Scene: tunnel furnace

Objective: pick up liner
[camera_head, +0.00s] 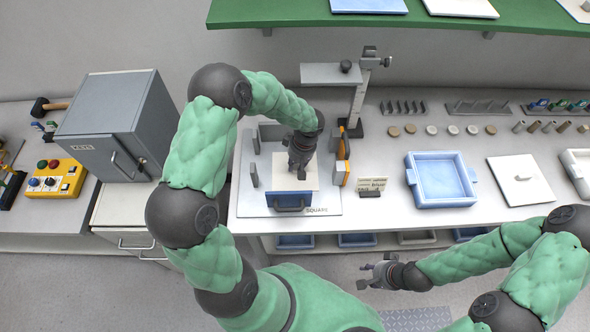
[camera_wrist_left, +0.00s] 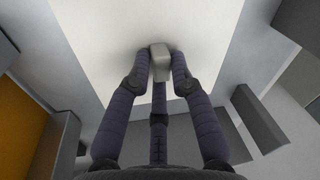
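A pale square plate with a small grey knob, which I take to be the liner (camera_head: 306,172), sits in the fixture marked SQUARE (camera_head: 325,197). In the left wrist view the pale plate (camera_wrist_left: 95,30) fills the upper middle, with its grey knob (camera_wrist_left: 160,62) near the centre. My left gripper (camera_head: 301,165) is above the plate, pointing down. Its fingertips (camera_wrist_left: 161,68) are on both sides of the knob, very close to it; I cannot tell whether they press on it. My right gripper (camera_head: 368,272) is in front of the bench, apart from everything, and looks open and empty.
A blue tray (camera_head: 439,200) and a white lidded plate (camera_head: 526,195) lie to the right. A measuring stand (camera_head: 359,95) rises behind. A grey cabinet (camera_head: 125,120) stands to the left. A green shelf (camera_head: 300,14) overhangs the back.

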